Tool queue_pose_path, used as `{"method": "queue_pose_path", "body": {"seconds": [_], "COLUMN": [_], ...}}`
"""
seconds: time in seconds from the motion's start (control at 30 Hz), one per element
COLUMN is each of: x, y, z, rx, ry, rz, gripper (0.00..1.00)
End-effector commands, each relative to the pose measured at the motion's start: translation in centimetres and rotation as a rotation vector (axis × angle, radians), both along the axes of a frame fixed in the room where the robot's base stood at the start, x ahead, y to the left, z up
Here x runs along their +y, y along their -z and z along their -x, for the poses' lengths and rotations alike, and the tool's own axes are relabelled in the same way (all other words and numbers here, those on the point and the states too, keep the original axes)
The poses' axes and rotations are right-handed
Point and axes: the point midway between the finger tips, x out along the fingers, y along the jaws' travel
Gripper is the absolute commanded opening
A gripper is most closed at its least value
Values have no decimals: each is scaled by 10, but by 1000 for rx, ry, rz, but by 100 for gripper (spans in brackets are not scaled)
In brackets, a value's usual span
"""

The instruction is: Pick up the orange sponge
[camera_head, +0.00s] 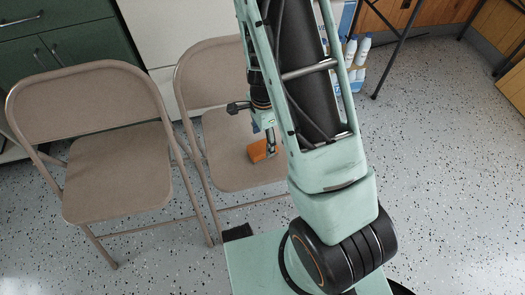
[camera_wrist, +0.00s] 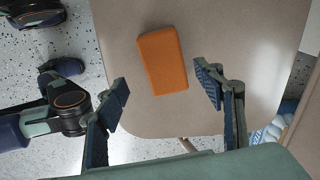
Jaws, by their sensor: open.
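The orange sponge (camera_wrist: 163,61) lies flat on the beige seat of a folding chair (camera_wrist: 240,30) in the wrist view, a little beyond the fingertips. In the head view the sponge (camera_head: 259,151) sits on the seat of the middle chair (camera_head: 228,170), partly covered by my gripper (camera_head: 271,143). In the wrist view my gripper (camera_wrist: 165,88) is open, one finger on each side of the sponge's lower end, with nothing between them. The fingers appear apart from the sponge; their height above the seat is hard to tell.
Another beige folding chair (camera_head: 115,175) stands to the left, close beside the first. Dark green drawers (camera_head: 60,40) and a white cabinet front (camera_head: 170,30) are behind. White bottles (camera_head: 357,50) stand at the back right. The speckled floor (camera_head: 450,150) is clear on the right.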

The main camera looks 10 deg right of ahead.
Motion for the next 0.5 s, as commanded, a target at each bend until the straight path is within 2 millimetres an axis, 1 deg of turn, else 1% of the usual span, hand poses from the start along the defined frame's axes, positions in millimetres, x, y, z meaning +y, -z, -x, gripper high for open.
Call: {"method": "queue_pose_path", "body": {"seconds": [0.03, 0.17, 0.23, 0.4, 0.5], "x": [0, 1, 2, 4, 4], "y": [8, 15, 23, 49, 60], "z": [0, -1, -2, -4, -4], "rx": [0, 0, 0, 1, -1], "ry": [0, -1, -1, 0, 0], "rz": [0, 0, 0, 0, 1], "gripper": [62, 62, 62, 62, 62]}}
